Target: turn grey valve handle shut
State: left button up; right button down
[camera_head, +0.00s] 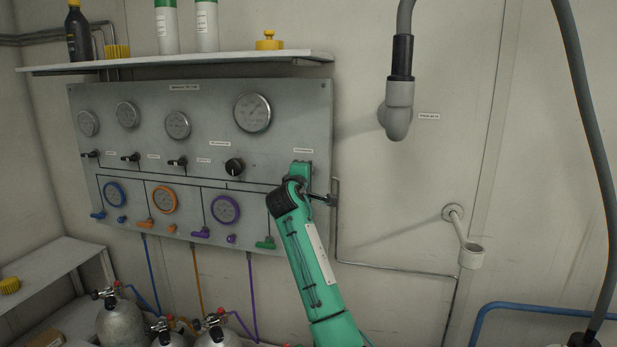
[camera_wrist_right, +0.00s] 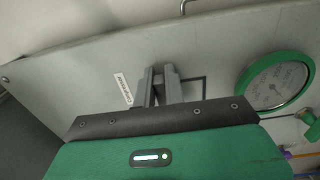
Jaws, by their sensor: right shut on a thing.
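The grey valve handle (camera_wrist_right: 158,80) shows in the right wrist view as a small grey piece between my fingers on the grey panel, beside a white label. Its turn angle is hard to judge because the fingers cover most of it. My right gripper (camera_wrist_right: 159,88) is shut on it. In the head view my right gripper (camera_head: 300,170) reaches the right end of the panel (camera_head: 290,105), and the handle is hidden behind it. My left gripper is not in view.
A green-rimmed gauge (camera_wrist_right: 275,84) lies to the right in the wrist view. Black knobs and several gauges fill the panel's left. A grey pipe elbow (camera_head: 397,115) and hoses are at right. A shelf (camera_head: 190,61) runs above; gas cylinders (camera_head: 120,322) stand below.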

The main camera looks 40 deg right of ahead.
jog(key=shift+f, duration=0.15)
jog(key=c, duration=1.5)
grip_release()
jog(key=b+v, duration=0.4)
jog(key=v, duration=1)
jog(key=shift+d, duration=0.1)
